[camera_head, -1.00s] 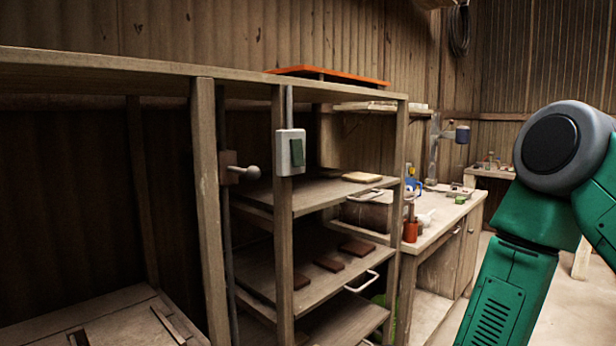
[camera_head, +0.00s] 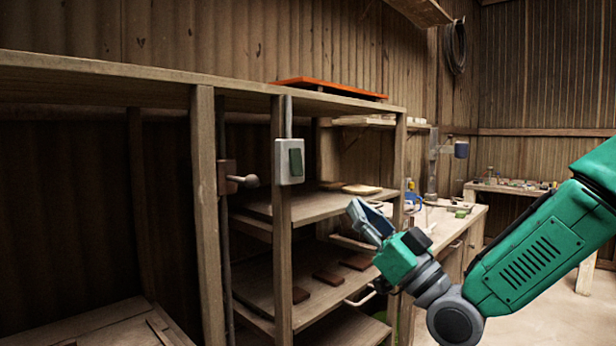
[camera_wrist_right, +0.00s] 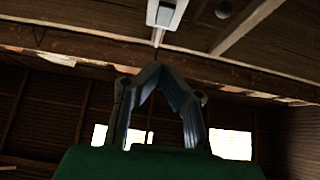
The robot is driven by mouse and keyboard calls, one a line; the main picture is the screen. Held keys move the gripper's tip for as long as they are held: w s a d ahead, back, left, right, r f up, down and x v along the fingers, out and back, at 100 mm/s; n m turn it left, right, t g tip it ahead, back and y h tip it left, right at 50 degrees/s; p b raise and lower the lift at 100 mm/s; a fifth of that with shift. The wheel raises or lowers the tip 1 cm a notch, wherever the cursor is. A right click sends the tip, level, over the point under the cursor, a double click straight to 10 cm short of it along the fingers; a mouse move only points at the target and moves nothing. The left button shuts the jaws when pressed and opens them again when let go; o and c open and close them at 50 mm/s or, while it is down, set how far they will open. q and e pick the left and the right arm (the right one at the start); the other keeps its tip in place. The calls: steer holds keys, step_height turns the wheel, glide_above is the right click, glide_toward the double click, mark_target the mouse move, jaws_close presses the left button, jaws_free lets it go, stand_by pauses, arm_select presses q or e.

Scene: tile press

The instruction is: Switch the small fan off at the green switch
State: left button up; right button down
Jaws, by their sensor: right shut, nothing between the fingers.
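The green switch (camera_head: 296,162) is a green rocker on a pale grey box (camera_head: 284,176), fixed to a wooden post of the shelf rack. I cannot make out the small fan. My left gripper is out of view.
A round knob (camera_head: 249,181) on a bracket stands left of the switch. The rack's shelves hold several brown tiles (camera_head: 329,276). A wooden post (camera_head: 207,220) stands at left. An orange board (camera_head: 330,88) lies on the rack's top. A workbench (camera_head: 470,217) stands behind.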

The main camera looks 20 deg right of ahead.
mark_target(299, 165)
steer(key=shift+w+a+f+p+x, duration=0.15)
steer(key=shift+w+f+p+x, duration=0.2)
steer(key=shift+x, duration=1.7)
steer(key=shift+w+a+f+x, duration=0.15)
steer(key=shift+f+x, duration=0.25)
steer(key=shift+x, duration=1.65)
steer(key=shift+w+a+f+p+x, duration=0.2)
steer(key=shift+f+x, duration=0.2)
steer(key=shift+x, duration=1.65)
